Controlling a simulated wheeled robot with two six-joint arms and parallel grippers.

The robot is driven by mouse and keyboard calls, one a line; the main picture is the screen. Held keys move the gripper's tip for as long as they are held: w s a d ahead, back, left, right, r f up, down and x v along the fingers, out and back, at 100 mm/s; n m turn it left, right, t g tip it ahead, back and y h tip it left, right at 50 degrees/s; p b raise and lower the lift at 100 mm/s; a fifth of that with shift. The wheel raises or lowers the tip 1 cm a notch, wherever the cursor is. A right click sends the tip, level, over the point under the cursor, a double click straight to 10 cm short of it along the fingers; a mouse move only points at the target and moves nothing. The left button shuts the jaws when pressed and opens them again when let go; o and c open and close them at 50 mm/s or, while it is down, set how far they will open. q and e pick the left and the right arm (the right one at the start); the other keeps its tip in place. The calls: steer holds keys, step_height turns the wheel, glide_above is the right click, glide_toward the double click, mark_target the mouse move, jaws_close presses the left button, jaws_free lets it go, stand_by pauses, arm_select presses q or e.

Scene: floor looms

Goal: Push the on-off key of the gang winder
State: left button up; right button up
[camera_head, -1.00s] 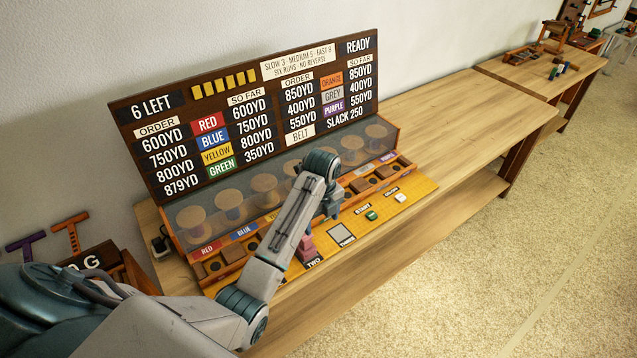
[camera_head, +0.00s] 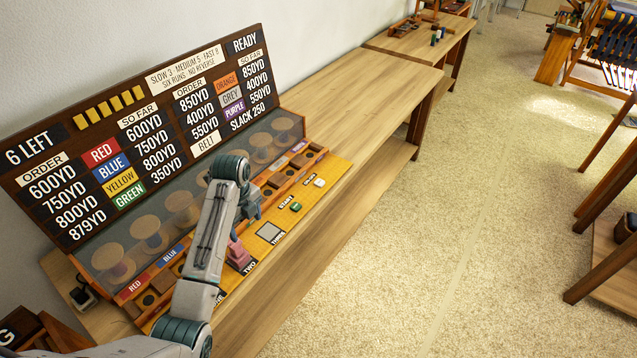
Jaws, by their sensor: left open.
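The gang winder stands on a wooden bench against the wall. Its dark board (camera_head: 150,130) reads READY at the top right and 6 LEFT at the top left. Below it is a row of spools behind a clear cover, then a yellow panel (camera_head: 325,172) with a green key (camera_head: 295,207) by the START label and a white key (camera_head: 319,182) beyond it. My left gripper (camera_head: 249,212) is over the panel, left of the green key, above a pink block (camera_head: 238,252) near the TWO label. It is open; its fingertips are mostly hidden. My right gripper is not in view.
The bare bench top (camera_head: 365,90) runs on beyond the winder, with another bench (camera_head: 405,40) behind. Carpeted floor (camera_head: 450,190) is open to the right. Wooden loom frames (camera_head: 600,190) stand at the right edge. A grey square (camera_head: 270,232) lies by the THREE label.

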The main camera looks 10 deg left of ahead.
arm_select(q)
jaws_close()
stand_by(0.3)
stand_by(1.5)
